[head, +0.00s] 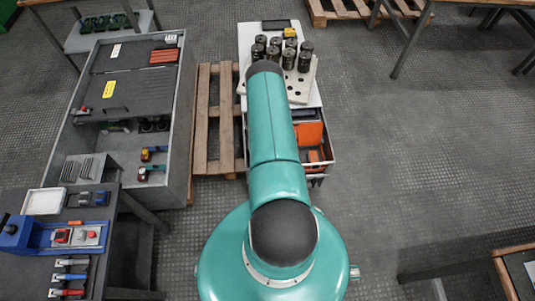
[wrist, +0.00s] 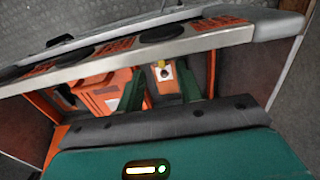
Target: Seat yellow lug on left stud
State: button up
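A small yellow piece (wrist: 162,64), possibly the yellow lug, shows in the wrist view above a white plate with a dark spot (wrist: 165,75). My gripper (wrist: 160,92) has two dark green fingers that stand apart on either side of this piece. Nothing is visibly held between them. In the head view, a yellow item (head: 290,33) sits among black cylinders (head: 289,58) at the far end of the cart; I cannot tell if it is the lug. My arm hides the gripper there. I cannot make out the left stud.
A pale holed board (head: 300,88) lies on the cart below the cylinders. An orange box (head: 309,134) lies in the cart's lower bin and shows in the wrist view (wrist: 103,97). A wooden pallet (head: 215,120) and a grey cabinet (head: 180,120) stand left.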

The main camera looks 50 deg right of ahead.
notch_tip(320, 180, up, 9)
dwell(0.3)
